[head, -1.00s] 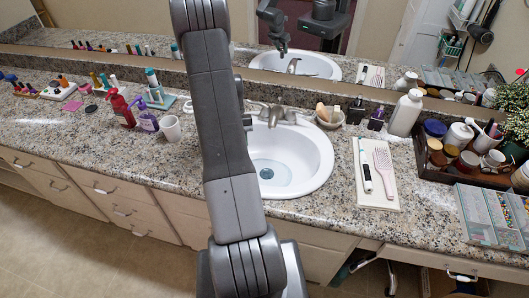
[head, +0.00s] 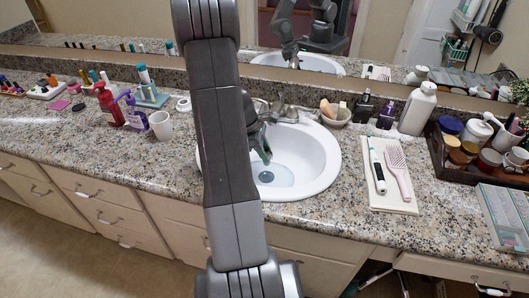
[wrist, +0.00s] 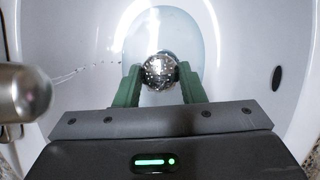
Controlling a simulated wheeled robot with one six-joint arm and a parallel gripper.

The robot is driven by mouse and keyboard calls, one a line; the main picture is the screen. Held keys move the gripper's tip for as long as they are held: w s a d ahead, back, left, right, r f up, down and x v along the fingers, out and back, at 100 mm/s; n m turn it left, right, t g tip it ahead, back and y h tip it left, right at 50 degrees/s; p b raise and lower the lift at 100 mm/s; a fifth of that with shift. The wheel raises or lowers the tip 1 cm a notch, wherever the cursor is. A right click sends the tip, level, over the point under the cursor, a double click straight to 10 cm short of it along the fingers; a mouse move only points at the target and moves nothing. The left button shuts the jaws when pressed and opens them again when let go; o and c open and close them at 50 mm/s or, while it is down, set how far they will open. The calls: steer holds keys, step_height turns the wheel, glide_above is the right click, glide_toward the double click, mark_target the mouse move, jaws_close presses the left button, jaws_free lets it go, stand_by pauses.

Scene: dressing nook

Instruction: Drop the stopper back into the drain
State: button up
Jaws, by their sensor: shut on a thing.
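The white sink basin (head: 313,165) is set in the granite counter, with a shallow bluish pool (head: 283,178) at its bottom. A dark drain spot (head: 266,177) shows in that pool in the head view. My gripper (head: 264,155) is inside the basin outline, above the pool, partly behind my arm. In the wrist view its green fingers (wrist: 160,82) are shut on a shiny, speckled metal stopper (wrist: 160,71). The stopper appears over the pool (wrist: 155,35); the drain is hidden in this view.
The faucet (head: 288,113) stands at the basin's back edge and its metal part (wrist: 22,92) is close at left in the wrist view.

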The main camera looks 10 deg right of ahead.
steer(key=shift+f+b, duration=1.95)
steer(key=shift+f, duration=0.7)
steer(key=shift+f+b, duration=1.2)
steer(key=shift+f, duration=0.75)
stand_by(0.7)
steer(key=o, duration=1.6)
steer(key=shift+o, duration=0.2)
steer(key=shift+r, duration=0.1)
steer(key=p+v, duration=0.5)
steer(key=v, duration=0.2)
